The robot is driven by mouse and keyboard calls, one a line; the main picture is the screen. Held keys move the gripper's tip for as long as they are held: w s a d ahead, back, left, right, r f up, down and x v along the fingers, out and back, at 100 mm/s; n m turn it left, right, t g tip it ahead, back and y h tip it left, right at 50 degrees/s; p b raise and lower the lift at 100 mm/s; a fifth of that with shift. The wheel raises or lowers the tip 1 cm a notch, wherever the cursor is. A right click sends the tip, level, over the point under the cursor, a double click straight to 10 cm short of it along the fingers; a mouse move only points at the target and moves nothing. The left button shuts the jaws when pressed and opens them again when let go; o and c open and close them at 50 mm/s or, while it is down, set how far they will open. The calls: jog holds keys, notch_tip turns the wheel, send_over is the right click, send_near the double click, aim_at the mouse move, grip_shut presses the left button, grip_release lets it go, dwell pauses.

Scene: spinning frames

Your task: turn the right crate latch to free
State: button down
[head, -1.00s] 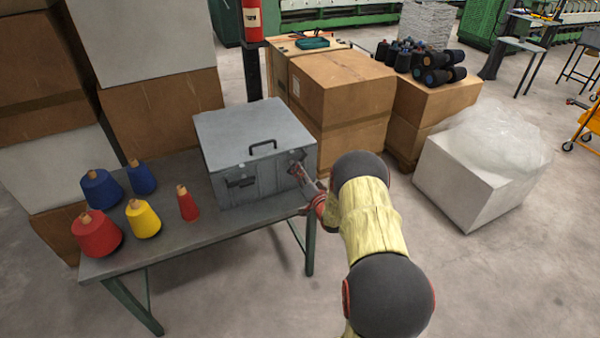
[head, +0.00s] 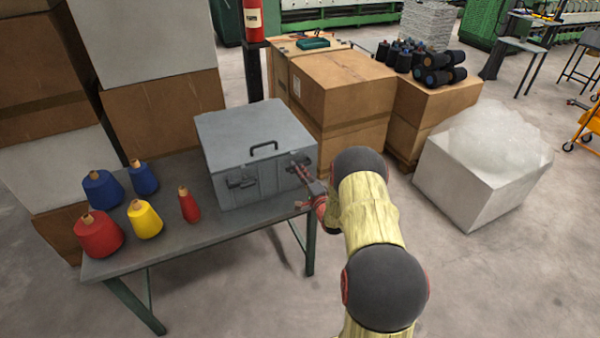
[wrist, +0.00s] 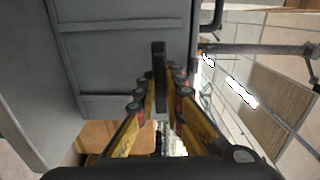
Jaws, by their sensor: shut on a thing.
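The right latch is mostly hidden behind my gripper in the head view; in the wrist view a dark upright bar, the right latch (wrist: 158,65), stands between my fingertips. My gripper (head: 304,170) is at the right part of the crate's front, and it also shows in the wrist view (wrist: 160,95). It is shut on the right latch, with a finger on each side of the bar.
Cones of blue, red and yellow yarn (head: 144,219) stand on the table (head: 200,250) left of the crate. Cardboard boxes (head: 335,95) stand behind it. A white block with clear wrapping (head: 470,180) is on the floor at right. Open floor lies between.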

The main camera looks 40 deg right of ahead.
jog(key=shift+d+r+m, duration=0.1)
jog(key=shift+r+m, duration=0.05)
jog(key=shift+m, duration=0.15)
jog(key=c, duration=1.9)
grip_release()
jog(key=v, duration=1.2)
jog(key=shift+w, duration=0.1)
